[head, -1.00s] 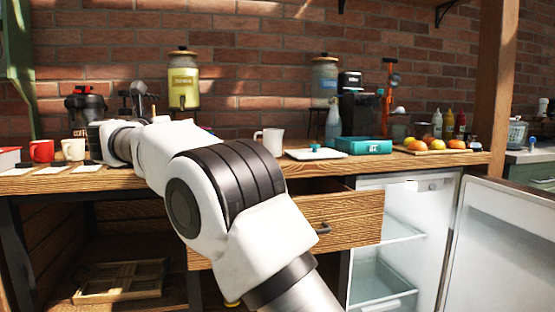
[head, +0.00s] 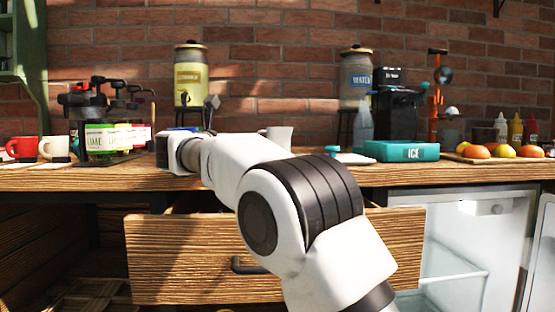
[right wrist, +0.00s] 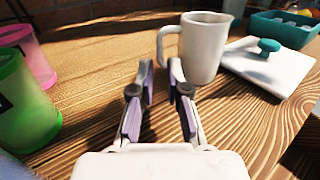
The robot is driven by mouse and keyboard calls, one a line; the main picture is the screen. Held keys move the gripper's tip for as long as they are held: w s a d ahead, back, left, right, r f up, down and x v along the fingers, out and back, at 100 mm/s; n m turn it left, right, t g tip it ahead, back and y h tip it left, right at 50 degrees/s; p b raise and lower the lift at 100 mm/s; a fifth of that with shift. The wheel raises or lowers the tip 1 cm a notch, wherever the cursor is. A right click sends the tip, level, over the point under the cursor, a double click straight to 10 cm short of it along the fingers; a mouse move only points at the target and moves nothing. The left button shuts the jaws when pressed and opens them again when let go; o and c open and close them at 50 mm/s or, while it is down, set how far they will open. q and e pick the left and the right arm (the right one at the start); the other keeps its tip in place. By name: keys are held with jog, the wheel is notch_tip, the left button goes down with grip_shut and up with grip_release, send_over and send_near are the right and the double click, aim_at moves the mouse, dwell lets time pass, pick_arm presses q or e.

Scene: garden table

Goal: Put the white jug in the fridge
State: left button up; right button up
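The white jug (right wrist: 206,46) stands upright on the wooden counter, its handle toward my right gripper. In the head view the jug (head: 281,136) is partly hidden behind my right arm. My right gripper (right wrist: 161,66) is open and empty in the right wrist view, its fingertips apart and just short of the jug's handle. I cannot tell whether a fingertip touches the handle. In the head view my arm hides most of that gripper. The fridge (head: 462,235) is under the counter at the right, its door (head: 540,255) open. My left gripper is not in view.
A wooden drawer (head: 190,262) is pulled out below the counter, left of the fridge. A white board with a teal knob (right wrist: 268,62) lies right of the jug, near a teal ice box (head: 402,151). Coloured containers (right wrist: 25,105) stand to the left.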

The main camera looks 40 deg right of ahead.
jog(key=x, duration=0.7)
jog(key=shift+a, duration=0.1)
grip_shut()
jog(key=shift+r, duration=0.1)
